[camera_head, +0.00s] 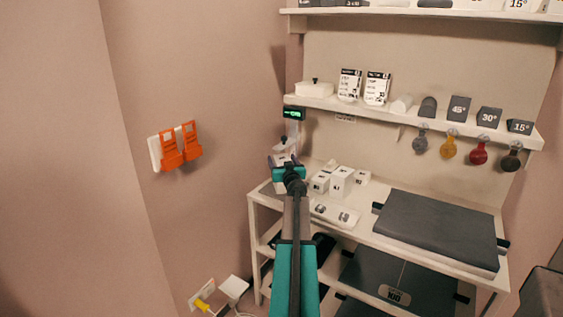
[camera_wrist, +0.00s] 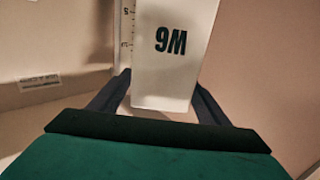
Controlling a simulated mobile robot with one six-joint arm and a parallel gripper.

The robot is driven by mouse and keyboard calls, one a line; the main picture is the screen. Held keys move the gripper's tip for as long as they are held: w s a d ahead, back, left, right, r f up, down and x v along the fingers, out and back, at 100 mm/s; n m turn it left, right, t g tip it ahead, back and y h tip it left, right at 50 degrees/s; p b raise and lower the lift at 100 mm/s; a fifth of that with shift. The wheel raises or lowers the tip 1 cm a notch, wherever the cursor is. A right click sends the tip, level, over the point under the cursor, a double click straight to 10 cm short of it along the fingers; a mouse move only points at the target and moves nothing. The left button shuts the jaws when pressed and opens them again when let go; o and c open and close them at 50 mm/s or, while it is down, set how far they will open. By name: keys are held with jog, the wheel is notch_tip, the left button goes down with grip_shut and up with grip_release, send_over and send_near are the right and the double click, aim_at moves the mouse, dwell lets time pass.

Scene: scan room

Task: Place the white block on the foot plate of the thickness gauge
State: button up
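The thickness gauge (camera_head: 293,114) stands at the left end of the white table, with a lit green display at its top. My gripper (camera_head: 285,161) is in front of its lower part and hides some of it. In the wrist view a white block (camera_wrist: 170,75) with dark marking fills the space between my two dark fingers (camera_wrist: 160,90). The fingers appear closed on its sides. Behind it on the left is a pale strip with scale marks (camera_wrist: 127,25). The foot plate is not clearly visible, and I cannot tell whether the block touches it.
Several white blocks (camera_head: 341,181) stand right of my gripper. A white tray (camera_head: 335,214) lies in front of them, with a dark pad (camera_head: 437,225) further right. A shelf (camera_head: 400,112) above holds cards and wedges, with coloured bulbs hanging below. Orange clips (camera_head: 179,147) are on the left wall.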

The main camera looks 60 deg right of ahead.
jog(key=shift+r, duration=0.1)
jog(key=v, duration=1.2)
jog(key=shift+p, duration=0.45)
dwell(1.0)
